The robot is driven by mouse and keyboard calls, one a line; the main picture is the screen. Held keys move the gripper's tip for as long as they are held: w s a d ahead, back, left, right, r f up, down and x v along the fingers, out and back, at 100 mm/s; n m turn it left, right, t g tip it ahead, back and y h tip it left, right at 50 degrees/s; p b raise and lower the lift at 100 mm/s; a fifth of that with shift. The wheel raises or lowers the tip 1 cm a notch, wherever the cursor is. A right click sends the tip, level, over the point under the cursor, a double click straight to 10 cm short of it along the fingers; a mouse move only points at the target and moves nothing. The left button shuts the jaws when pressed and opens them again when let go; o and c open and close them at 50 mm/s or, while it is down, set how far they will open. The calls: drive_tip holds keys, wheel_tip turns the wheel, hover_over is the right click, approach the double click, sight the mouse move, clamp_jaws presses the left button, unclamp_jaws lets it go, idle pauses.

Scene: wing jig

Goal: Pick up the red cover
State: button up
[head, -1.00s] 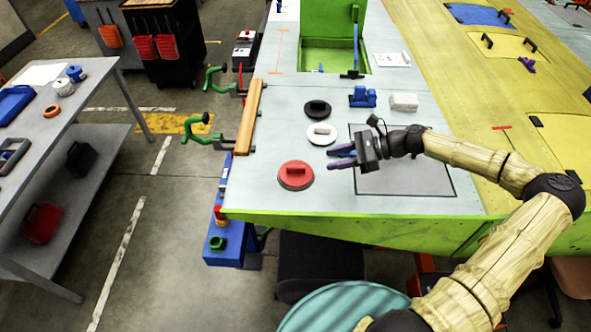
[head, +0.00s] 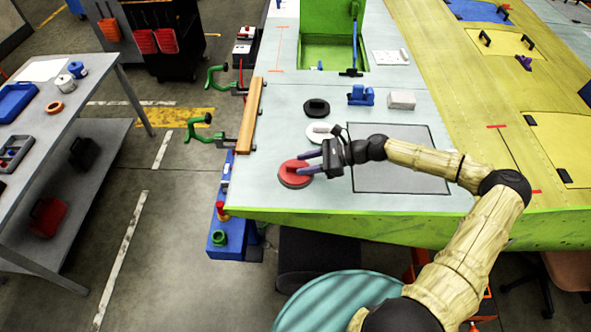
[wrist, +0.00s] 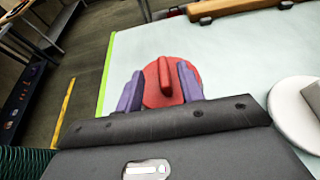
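The red cover (head: 294,180) is a round red disc with a raised red handle bar, lying on the pale work surface near its front left. In the wrist view the red cover (wrist: 152,92) shows its handle (wrist: 165,76) upright between the two purple fingers. My gripper (head: 303,163) is open, its fingers reaching over the cover. In the wrist view my gripper (wrist: 158,88) has a finger on each side of the handle, with a gap visible at least on the left. I cannot tell whether the right finger touches it.
A white round cover (head: 320,134) and a black round cover (head: 316,108) lie just behind. A blue part (head: 361,96) and a white block (head: 401,100) stand farther back. A wooden bar (head: 250,115) with green clamps (head: 205,130) lines the left edge. A grey outlined panel (head: 410,175) lies to the right.

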sight(294, 165)
drive_tip(key=p+x, duration=0.2)
drive_tip(key=x, duration=0.2)
drive_tip(key=shift+w+r+p, duration=0.2)
drive_tip(key=shift+p, duration=0.15)
drive_tip(key=shift+a+f, duration=0.2)
drive_tip(key=shift+f, duration=0.05)
clamp_jaws()
